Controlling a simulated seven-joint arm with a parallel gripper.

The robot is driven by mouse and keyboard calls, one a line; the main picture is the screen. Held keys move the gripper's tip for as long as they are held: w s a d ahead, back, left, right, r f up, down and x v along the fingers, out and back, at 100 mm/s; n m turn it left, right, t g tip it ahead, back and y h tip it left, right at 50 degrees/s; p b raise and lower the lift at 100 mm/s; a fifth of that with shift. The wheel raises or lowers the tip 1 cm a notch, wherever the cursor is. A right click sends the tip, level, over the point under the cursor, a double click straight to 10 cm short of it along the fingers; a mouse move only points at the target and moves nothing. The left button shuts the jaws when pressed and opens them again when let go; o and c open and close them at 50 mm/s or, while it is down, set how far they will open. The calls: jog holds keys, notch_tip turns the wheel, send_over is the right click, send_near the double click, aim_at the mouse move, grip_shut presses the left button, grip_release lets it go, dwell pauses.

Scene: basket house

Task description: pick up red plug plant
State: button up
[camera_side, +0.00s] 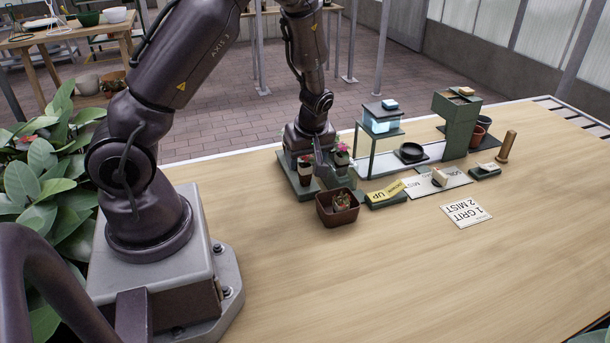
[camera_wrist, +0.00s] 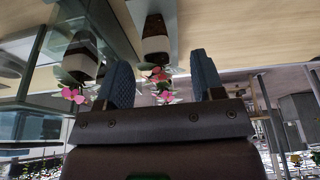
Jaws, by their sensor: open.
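My gripper (camera_side: 320,170) is open and pointed down at the green plant stand (camera_side: 292,186). In the wrist view its two fingers (camera_wrist: 161,82) are apart, with a plug plant (camera_wrist: 156,42) showing between and beyond them. That plant has a dark pot with a pale band, and its blooms look red and pink. A second banded plug plant (camera_wrist: 82,58) with pink blooms is outside the left finger. In the side view, one plant (camera_side: 305,171) is left of the fingers and one (camera_side: 342,158) right. I cannot tell whether any finger touches a plant.
A brown square pot (camera_side: 338,208) with a small plant stands just in front of the stand. Signs, including a yellow one (camera_side: 387,193), a black dish (camera_side: 411,152) and a green tower (camera_side: 456,125) are to the right. The table's front is clear.

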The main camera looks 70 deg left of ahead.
aim_at(305, 165)
jog(key=x, duration=0.5)
jog(key=shift+w+a+f, duration=0.25)
jog(key=shift+a, duration=0.05)
jog(key=c, duration=1)
